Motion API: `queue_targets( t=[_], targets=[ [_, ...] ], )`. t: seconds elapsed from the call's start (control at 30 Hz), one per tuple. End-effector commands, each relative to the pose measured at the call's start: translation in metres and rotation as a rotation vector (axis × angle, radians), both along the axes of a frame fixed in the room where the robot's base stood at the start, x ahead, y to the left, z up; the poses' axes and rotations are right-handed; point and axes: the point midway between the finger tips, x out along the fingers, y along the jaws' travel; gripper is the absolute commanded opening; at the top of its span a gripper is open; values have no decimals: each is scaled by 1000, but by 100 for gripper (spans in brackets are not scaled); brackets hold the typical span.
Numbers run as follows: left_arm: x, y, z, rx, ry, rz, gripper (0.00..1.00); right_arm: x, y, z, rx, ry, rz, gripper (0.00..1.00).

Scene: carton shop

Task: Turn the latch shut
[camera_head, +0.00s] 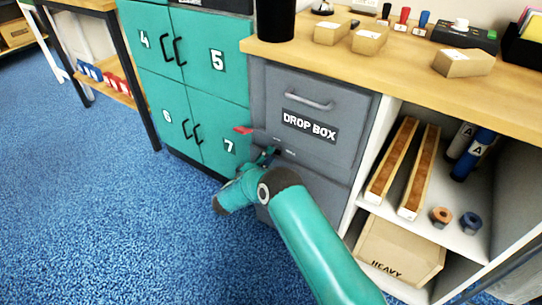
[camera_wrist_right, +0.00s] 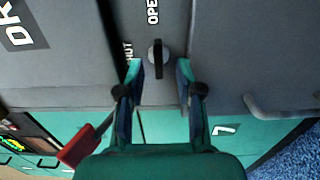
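The latch (camera_wrist_right: 157,57) is a small dark bar on a round pale mount, set in the grey front of the drop box (camera_head: 357,118). In the right wrist view the bar stands upright in the picture, in line with the word "OPEN" above it; the word "SHUT" is at its upper left, partly hidden by a finger. My right gripper (camera_wrist_right: 159,72) is open, one finger on each side of the latch in the picture, with a gap to both. In the head view my right gripper (camera_head: 266,157) is at the drop box front and hides the latch. My left gripper is not in view.
A red tab (camera_head: 243,130) sticks out at the drop box's left edge, also in the wrist view (camera_wrist_right: 76,147). Green numbered lockers (camera_head: 200,85) stand to the left. An open shelf (camera_head: 455,232) with goods is to the right. The blue floor in front is clear.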

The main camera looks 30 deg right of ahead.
Motion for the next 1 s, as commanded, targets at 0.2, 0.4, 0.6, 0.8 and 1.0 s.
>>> queue_targets(
  t=[0.2,0.4,0.6,0.8,1.0],
  targets=[
    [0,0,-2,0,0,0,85,5,-13,0,0,0,0,35],
    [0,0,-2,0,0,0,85,6,-13,0,0,1,1,35],
    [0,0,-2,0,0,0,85,6,-13,0,0,0,1,12],
    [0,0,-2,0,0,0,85,6,-13,-1,1,1,2,0],
    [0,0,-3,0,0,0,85,5,-14,-1,-1,8,1,0]
  ],
)
